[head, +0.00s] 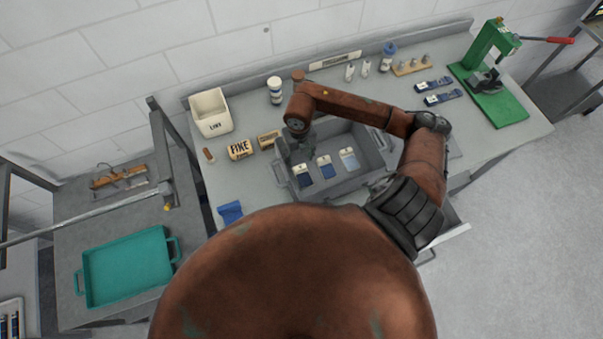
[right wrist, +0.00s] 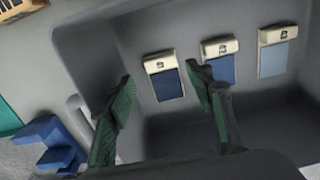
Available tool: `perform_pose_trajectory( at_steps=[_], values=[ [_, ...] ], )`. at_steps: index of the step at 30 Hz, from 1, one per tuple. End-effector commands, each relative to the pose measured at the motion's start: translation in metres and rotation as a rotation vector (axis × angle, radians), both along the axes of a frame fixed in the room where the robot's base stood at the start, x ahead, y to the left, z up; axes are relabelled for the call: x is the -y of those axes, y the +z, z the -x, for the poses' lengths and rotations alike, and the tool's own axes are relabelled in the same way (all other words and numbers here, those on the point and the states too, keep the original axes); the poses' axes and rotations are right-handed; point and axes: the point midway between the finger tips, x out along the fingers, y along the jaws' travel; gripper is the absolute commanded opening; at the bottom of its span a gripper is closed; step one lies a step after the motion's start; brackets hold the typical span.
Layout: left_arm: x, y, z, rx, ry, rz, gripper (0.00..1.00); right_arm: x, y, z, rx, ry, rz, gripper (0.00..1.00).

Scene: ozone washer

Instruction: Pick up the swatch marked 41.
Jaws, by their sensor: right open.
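Three swatches stand in a row in a grey bin (head: 373,147), each with a cream top tag and a blue patch. In the right wrist view they are a dark navy left swatch (right wrist: 168,84), a mid-blue middle swatch (right wrist: 222,68) and a light-blue right swatch (right wrist: 273,58). The tags bear small dark numbers, too blurred for me to tell which is 41. My right gripper (right wrist: 158,76) is open and empty over the bin. Its fingers spread to either side of the left swatch in view, apart from it. My left gripper is out of view.
A blue object (head: 230,211) lies left of the bin. A green press (head: 492,65) stands at the right. A teal tray (head: 128,266) sits on the side table.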

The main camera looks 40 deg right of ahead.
Motion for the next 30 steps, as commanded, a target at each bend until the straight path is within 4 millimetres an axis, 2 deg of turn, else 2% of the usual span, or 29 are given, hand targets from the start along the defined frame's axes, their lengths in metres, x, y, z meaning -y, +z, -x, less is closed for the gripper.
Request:
perform_pose_trajectory(
  at_steps=[9, 15, 23, 30],
  values=[
    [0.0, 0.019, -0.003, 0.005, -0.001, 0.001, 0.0, -0.001, -0.037, 0.001, -0.004, 0.0, -0.003, 0.49],
    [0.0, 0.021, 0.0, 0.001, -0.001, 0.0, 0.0, 0.0, -0.059, 0.0, -0.002, 0.001, 0.0, 0.49],
    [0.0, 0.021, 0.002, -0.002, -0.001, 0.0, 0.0, 0.0, -0.062, 0.0, 0.0, 0.002, 0.001, 0.48],
    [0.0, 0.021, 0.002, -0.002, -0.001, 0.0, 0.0, 0.0, -0.062, 0.0, 0.0, 0.002, 0.001, 0.31]
  ],
)
